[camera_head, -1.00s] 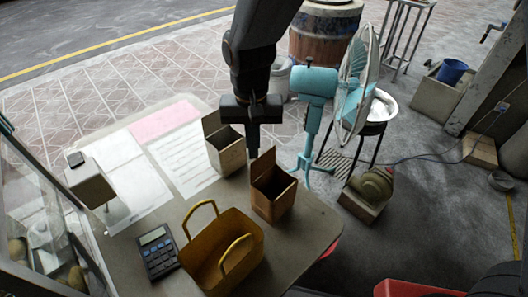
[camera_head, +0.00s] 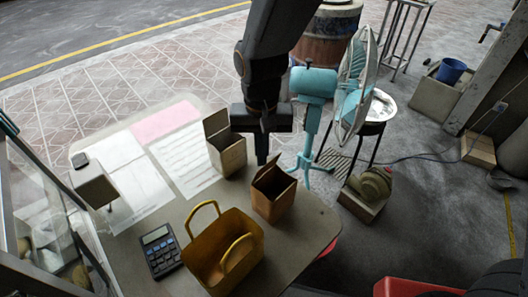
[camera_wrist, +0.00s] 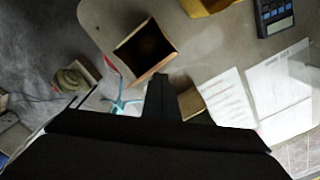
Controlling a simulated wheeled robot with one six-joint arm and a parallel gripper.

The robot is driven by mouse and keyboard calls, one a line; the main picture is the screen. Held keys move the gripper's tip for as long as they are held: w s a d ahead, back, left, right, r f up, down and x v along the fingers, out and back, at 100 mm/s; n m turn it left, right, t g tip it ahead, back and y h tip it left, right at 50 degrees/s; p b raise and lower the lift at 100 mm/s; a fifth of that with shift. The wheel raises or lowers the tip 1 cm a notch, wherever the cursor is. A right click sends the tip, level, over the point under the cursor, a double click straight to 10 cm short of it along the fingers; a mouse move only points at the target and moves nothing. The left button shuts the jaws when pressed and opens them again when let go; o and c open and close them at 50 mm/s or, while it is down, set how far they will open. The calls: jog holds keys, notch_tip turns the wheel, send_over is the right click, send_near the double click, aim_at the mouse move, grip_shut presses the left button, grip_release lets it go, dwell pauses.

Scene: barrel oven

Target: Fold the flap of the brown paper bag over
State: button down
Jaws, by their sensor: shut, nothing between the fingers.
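The brown paper bag (camera_head: 273,203) stands upright on the table near its right end. Its flap (camera_head: 267,170) is on the far side of the mouth and tilts slightly over the opening. The mouth is still open and dark inside. The bag also shows in the wrist view (camera_wrist: 146,46), its mouth facing the camera. My gripper (camera_head: 262,160) is shut and empty, pointing down just behind the flap. It seems to touch the flap, but contact cannot be made out for certain. In the wrist view the closed fingers (camera_wrist: 159,84) end beside the flap edge.
A paler bag (camera_head: 228,152) stands open just behind and left. A yellow basket (camera_head: 215,265) with handles is in front, beside a calculator (camera_head: 160,250). A turquoise fan (camera_head: 313,120) stands close on the right. Papers (camera_head: 150,190) lie at left.

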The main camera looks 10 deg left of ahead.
jog(key=shift+s+d, duration=0.1)
jog(key=shift+d, duration=0.1)
dwell(0.3)
jog(key=shift+s+d+f+p, duration=0.1)
jog(key=shift+s+d+p, duration=0.25)
jog(key=shift+d, duration=0.25)
jog(key=shift+s+d+f+p, duration=0.1)
jog(key=shift+s+d+p, duration=0.25)
jog(key=shift+d, duration=0.3)
jog(key=shift+s+d+f, duration=0.3)
jog(key=shift+d, duration=0.15)
jog(key=shift+s+d+f, duration=0.25)
jog(key=shift+d, duration=0.2)
jog(key=shift+r, duration=0.15)
notch_tip(320, 180, up, 9)
jog(key=p, duration=0.8)
